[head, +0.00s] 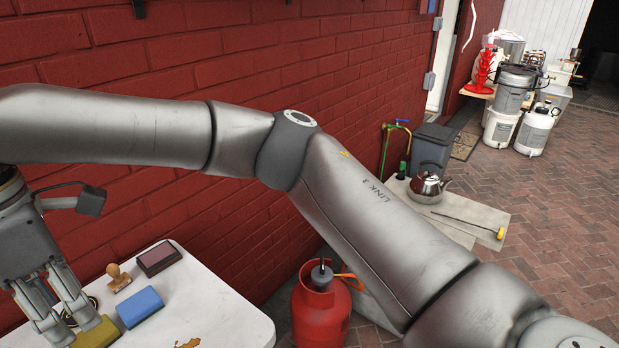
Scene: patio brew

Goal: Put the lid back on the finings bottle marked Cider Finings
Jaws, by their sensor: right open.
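My right gripper (72,326) is at the lower left of the head view, on an arm that reaches across from the right. It points down over the left part of a white table (215,305), and its fingers are apart. I see nothing held between them. A dark round item (92,302) shows partly behind the fingers; I cannot tell what it is. No bottle marked Cider Finings and no lid can be made out in this view. My left gripper is not in view.
A yellow-green block (97,334), a blue block (140,307), a wooden-handled stamp (118,277) and a dark pad (158,258) lie near the gripper. A brick wall (150,75) stands behind. A red gas cylinder (320,318) stands right of the table.

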